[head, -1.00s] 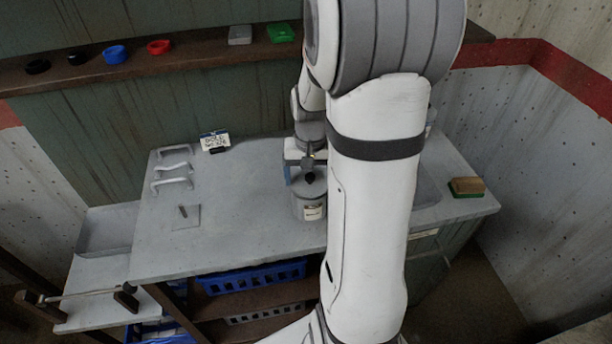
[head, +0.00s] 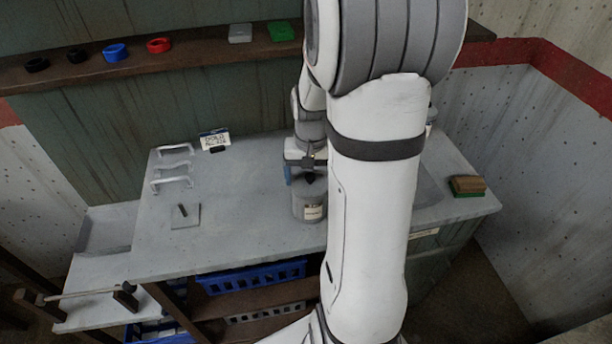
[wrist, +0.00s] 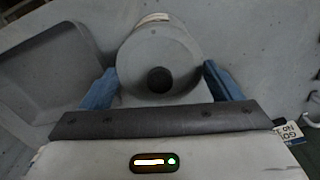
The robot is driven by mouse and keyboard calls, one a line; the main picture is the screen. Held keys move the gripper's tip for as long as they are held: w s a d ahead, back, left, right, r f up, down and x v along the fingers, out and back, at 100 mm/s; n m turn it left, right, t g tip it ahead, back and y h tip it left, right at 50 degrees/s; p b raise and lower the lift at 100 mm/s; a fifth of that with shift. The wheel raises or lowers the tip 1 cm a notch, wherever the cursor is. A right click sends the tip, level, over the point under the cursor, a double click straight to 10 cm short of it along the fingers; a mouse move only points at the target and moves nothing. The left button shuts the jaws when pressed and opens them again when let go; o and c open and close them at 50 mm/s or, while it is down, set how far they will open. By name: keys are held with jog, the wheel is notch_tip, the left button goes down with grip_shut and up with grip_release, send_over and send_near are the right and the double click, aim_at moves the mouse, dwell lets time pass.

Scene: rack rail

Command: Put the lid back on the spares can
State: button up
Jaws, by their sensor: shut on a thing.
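The spares can (head: 313,212), a grey cylinder with a pale label, stands upright on the grey worktop left of my arm. The grey lid with a black knob (head: 309,179) is at the can's top. In the wrist view, the round lid (wrist: 180,48) with its dark knob lies between the blue fingers of my gripper (wrist: 160,84). My gripper also shows in the head view (head: 304,172), directly above the can, pointing down and shut on the lid. I cannot tell whether the lid touches the can's rim all round. My arm hides part of the worktop.
Pale handles (head: 172,183) and a small plate with a peg (head: 185,214) lie on the worktop's left. A sign (head: 215,140) stands at the back. A sponge or brush (head: 467,186) lies right, past a sunken basin (head: 428,190). The worktop between plate and can is clear.

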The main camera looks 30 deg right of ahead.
jog(key=o, duration=0.8)
jog(key=shift+o, duration=0.2)
jog(key=shift+r, duration=0.15)
jog(key=shift+s+r+p, duration=0.15)
jog(key=shift+r+p, duration=2.4)
jog(key=shift+r, duration=0.9)
